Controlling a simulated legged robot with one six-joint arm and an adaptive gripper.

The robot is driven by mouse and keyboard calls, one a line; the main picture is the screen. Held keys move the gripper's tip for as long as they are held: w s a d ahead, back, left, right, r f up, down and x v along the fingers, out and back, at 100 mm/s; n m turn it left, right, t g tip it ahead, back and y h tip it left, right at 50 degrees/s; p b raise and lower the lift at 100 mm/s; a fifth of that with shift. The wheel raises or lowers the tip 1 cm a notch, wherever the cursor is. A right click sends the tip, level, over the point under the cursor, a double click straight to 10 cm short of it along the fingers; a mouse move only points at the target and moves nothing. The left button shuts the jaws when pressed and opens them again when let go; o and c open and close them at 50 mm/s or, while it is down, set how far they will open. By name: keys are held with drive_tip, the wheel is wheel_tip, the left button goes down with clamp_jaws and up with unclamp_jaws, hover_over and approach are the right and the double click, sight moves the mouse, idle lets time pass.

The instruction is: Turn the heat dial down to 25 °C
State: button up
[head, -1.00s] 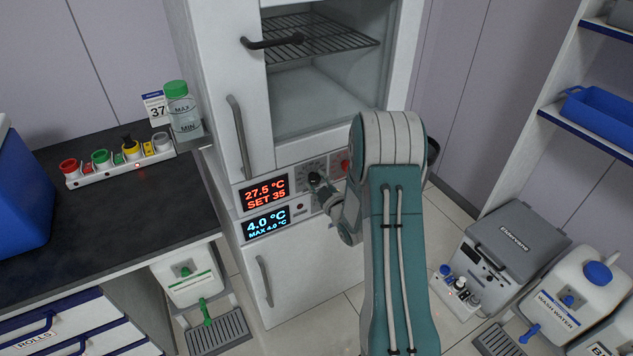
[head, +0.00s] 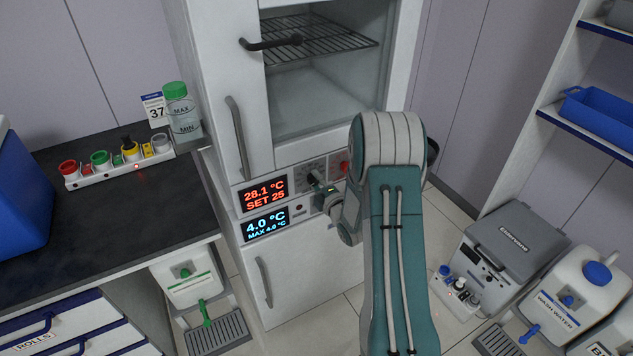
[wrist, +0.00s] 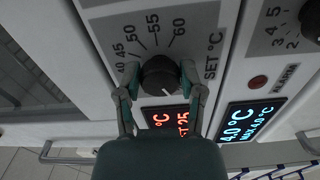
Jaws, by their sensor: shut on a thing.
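The heat dial (wrist: 160,76) is a dark round knob on the white control panel. A printed scale with 45, 50, 55 and 60 and the words SET °C shows beside it in the wrist view. My gripper (wrist: 160,82) is shut on the dial, one finger on each side. In the head view my gripper (head: 322,188) is at the panel, and my arm hides part of it. The red display (head: 265,194) reads 28.1 °C and SET 25. The blue display (head: 267,224) below it reads 4.0 °C, MAX 4.0 °C.
Another dark knob (wrist: 312,20) and a red alarm button (wrist: 258,82) sit on the lower panel. Above the panel the cabinet (head: 207,80) has a handle and a wire shelf (head: 310,40). A black counter (head: 110,215) stands at left, and a grey box (head: 515,235) at right.

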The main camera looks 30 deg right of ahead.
drive_tip(key=shift+s+a+f+n, duration=0.15)
drive_tip(key=shift+f+n, duration=0.15)
drive_tip(key=shift+n, duration=0.3)
drive_tip(key=o, duration=1.2)
drive_tip(key=shift+c, duration=0.2)
drive_tip(key=shift+r, duration=0.15)
drive_tip(key=s, duration=1.1)
drive_tip(key=shift+s, duration=0.35)
drive_tip(key=shift+d, duration=0.2)
